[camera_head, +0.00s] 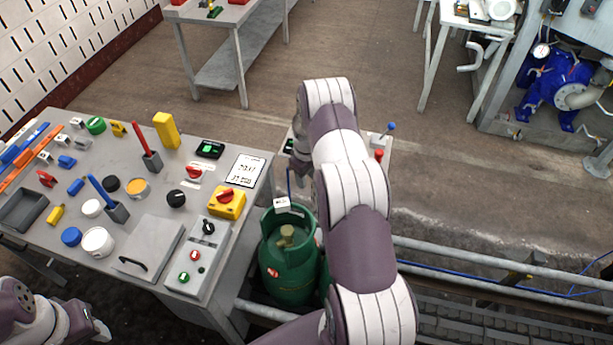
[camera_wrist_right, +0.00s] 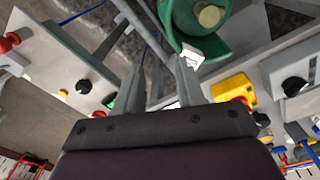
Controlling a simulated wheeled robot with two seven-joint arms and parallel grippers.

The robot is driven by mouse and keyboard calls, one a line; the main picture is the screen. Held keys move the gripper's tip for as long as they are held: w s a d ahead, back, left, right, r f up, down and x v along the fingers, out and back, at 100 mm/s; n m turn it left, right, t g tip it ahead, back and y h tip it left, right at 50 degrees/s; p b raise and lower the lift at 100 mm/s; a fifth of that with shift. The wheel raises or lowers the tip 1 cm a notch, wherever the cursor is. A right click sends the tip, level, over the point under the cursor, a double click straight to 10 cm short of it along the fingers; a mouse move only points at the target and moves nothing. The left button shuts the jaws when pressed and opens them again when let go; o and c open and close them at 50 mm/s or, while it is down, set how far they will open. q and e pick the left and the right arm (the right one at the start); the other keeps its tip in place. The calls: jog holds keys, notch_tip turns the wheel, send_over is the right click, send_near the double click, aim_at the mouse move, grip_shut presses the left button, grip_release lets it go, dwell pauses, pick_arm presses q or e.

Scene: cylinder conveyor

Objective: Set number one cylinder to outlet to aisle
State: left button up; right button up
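A green gas cylinder (camera_head: 285,268) stands upright beside the right edge of the grey control table, partly behind my right arm. A white tag (camera_head: 282,204) sits on its collar; I cannot read its number. In the right wrist view the green collar (camera_wrist_right: 180,35), the valve and the tag (camera_wrist_right: 191,54) show just beyond the fingers. My right gripper (camera_wrist_right: 155,68) is open and empty, with the collar apart from its fingertips or near them; the exact distance is unclear. In the head view it is mostly hidden by my arm. My left gripper (camera_head: 98,328) is at the lower left, its fingers unclear.
The control table (camera_head: 150,245) holds a yellow box with a red rotary switch (camera_head: 227,202), knobs, levers and loose small parts. A smaller panel (camera_head: 378,143) with red and blue knobs stands behind my arm. Metal rails and a roller conveyor (camera_head: 470,295) run at the lower right.

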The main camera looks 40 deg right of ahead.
notch_tip(320, 180, up, 13)
jog(key=b, duration=0.4)
jog(key=shift+s+a+f+b, duration=0.15)
jog(key=shift+s+a+b, duration=0.1)
jog(key=shift+b, duration=0.1)
